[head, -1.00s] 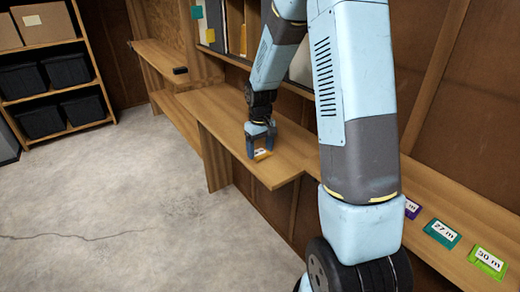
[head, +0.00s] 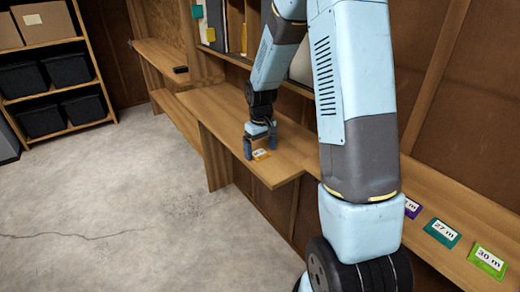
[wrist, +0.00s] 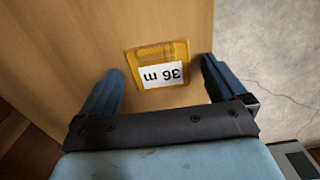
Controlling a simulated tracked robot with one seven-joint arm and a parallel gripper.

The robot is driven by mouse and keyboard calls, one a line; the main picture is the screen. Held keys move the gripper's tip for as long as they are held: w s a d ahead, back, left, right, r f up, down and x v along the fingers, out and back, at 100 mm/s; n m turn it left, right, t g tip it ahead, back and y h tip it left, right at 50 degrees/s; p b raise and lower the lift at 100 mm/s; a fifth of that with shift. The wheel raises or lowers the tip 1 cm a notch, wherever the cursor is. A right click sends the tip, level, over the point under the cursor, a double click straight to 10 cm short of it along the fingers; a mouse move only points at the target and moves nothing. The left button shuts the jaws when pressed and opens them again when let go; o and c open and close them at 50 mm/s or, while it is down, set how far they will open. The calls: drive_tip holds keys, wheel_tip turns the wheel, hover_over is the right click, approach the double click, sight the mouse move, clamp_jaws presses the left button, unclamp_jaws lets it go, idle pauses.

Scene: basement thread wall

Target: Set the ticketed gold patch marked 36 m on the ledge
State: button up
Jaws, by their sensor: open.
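The gold patch (wrist: 158,52) carries a white ticket reading 36 m, upside down in the wrist view. It lies flat on the wooden ledge (wrist: 60,40), close to the ledge's edge. In the head view the gold patch (head: 261,154) shows just below my gripper, on the ledge (head: 285,172). My gripper (head: 262,147) is open and points down. In the wrist view the two fingers of my gripper (wrist: 160,85) stand apart on either side of the patch's near end, with clear gaps to it.
Purple (head: 411,207), teal (head: 442,233) and green (head: 488,261) ticketed patches lie on the lower right shelf. A small dark object (head: 181,70) sits on the far ledge. A rack with black bins (head: 65,70) stands at the left. The concrete floor is clear.

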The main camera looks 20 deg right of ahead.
sight(261, 154)
wheel_tip(261, 154, up, 12)
drive_tip(key=s+r+m+t, duration=0.2)
drive_tip(key=s+r+t, duration=0.1)
drive_tip(key=s+r, duration=0.85)
drive_tip(key=s+r+m+t, duration=0.1)
drive_tip(key=s+r+t, duration=0.1)
drive_tip(key=s, duration=1.4)
drive_tip(key=shift+s+d+r+m+t, duration=0.2)
drive_tip(key=shift+s+r+m+t, duration=0.15)
drive_tip(key=shift+r, duration=0.45)
